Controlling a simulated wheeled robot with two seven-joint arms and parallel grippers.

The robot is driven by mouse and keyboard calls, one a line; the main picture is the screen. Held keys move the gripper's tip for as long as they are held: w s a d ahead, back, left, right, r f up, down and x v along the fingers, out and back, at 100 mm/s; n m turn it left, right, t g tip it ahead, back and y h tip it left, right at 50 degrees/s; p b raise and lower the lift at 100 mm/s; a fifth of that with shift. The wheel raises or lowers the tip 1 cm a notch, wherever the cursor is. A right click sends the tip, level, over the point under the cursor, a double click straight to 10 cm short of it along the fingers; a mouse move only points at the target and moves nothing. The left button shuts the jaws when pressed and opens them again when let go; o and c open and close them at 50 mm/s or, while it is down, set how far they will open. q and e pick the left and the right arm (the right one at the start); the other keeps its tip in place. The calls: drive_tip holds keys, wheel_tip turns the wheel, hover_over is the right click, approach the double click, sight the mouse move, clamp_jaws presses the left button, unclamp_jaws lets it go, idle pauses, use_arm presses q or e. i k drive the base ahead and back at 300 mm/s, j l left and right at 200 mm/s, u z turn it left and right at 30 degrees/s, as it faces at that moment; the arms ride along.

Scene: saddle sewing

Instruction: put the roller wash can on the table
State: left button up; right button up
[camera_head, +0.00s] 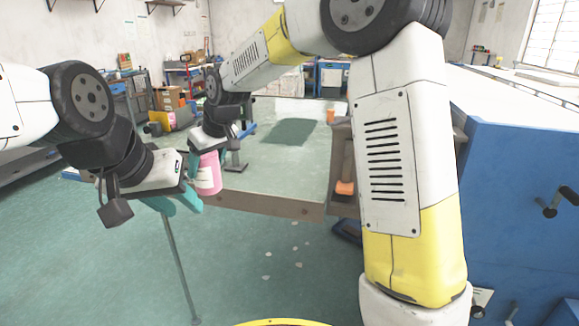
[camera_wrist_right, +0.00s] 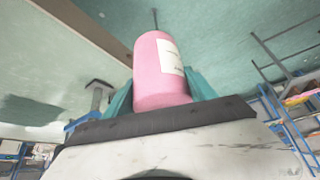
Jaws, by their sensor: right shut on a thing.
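The roller wash can is a pink cylinder with a white label (camera_head: 208,174), and it also shows large in the right wrist view (camera_wrist_right: 158,78). My right gripper (camera_head: 211,158) is shut on it, with teal fingers on both sides. The can hangs near the left front corner of the table (camera_head: 270,195), and in the wrist view it shows against the floor beside the table edge. Its exact height above the tabletop is hard to tell. My left gripper (camera_head: 175,205) is lower and to the left of the can, with its teal fingers apart and nothing between them.
A grey clamp-like stand (camera_head: 235,160) is at the table's left edge, close to the can. An orange object (camera_head: 330,116) stands at the far right of the table. The middle tabletop is mostly clear. A blue cabinet (camera_head: 515,220) stands at the right.

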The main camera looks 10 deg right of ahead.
sight(286, 171)
drive_tip(key=i+l, duration=0.45)
drive_tip(key=l, duration=0.15)
drive_tip(key=i+l, duration=0.4)
drive_tip(key=l, duration=0.2)
